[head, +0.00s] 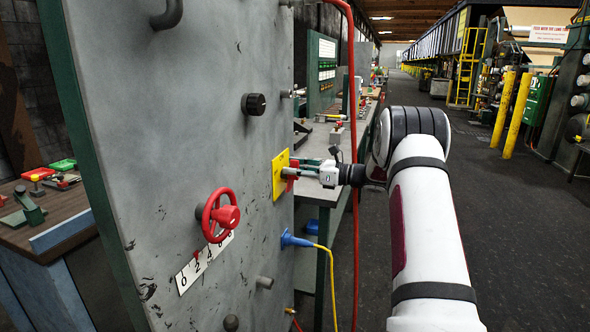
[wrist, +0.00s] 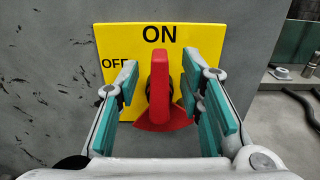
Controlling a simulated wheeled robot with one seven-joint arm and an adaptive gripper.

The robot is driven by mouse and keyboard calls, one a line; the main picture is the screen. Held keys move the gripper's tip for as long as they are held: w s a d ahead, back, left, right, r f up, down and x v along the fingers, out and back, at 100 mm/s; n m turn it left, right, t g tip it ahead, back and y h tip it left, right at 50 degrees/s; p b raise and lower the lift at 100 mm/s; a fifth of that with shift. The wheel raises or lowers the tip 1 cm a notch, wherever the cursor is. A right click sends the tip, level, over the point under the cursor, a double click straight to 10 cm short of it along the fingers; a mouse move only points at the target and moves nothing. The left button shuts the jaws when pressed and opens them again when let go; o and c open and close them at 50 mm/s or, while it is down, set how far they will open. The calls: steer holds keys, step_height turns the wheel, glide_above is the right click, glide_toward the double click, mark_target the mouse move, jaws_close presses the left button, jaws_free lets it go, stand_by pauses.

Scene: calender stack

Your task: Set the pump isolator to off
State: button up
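The pump isolator is a yellow plate (wrist: 205,40) marked ON at the top and OFF at the left, with a red handle (wrist: 160,95). The handle stands upright and points to ON. In the head view, the yellow plate (head: 278,182) is on the right part of the grey panel, with my gripper (head: 297,170) in front of it. In the wrist view, my gripper (wrist: 160,72) is open, with one teal finger on each side of the handle and a visible gap on both sides. Whether the fingertips touch the plate cannot be told.
The grey panel (head: 180,120) also carries a red handwheel (head: 222,215), a black knob (head: 254,104), a blue plug (head: 292,240) with a yellow cable, and pipe stubs. A red hose (head: 352,90) hangs beside the panel. Benches stand behind; the aisle floor at right is clear.

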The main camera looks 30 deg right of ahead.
jaws_close()
